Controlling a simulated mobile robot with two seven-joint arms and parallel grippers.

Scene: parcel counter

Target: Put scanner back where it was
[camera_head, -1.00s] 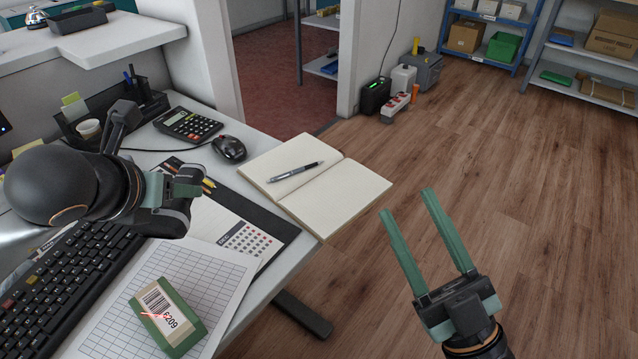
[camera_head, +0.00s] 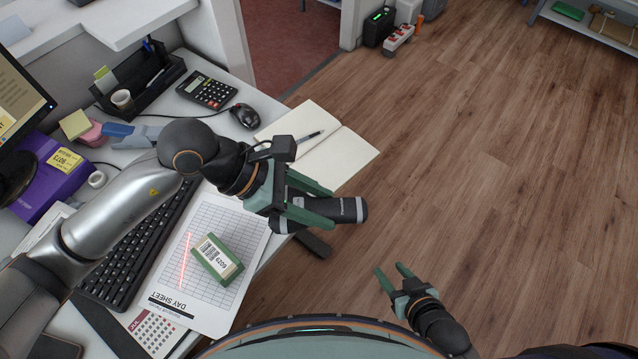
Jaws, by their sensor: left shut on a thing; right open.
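My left gripper (camera_head: 325,205) is shut on the scanner (camera_head: 346,210), a dark grey and black handheld body lying between its green fingers. It holds the scanner in the air at the desk's right edge, and part of the scanner is hidden by the gripper. A red scan line falls on the day sheet (camera_head: 233,298), left of a green and cream box (camera_head: 218,260) with a barcode label. My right gripper (camera_head: 390,268) is open and empty over the floor, right of the desk. A blue-grey item (camera_head: 130,135) sits behind my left arm; I cannot tell if it is a scanner stand.
An open notebook (camera_head: 352,158) with a pen lies behind the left gripper. A mouse (camera_head: 244,115), calculator (camera_head: 207,89) and black organizer (camera_head: 140,84) stand at the back. The keyboard (camera_head: 132,245) lies under my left arm. A purple box (camera_head: 48,172) is at left.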

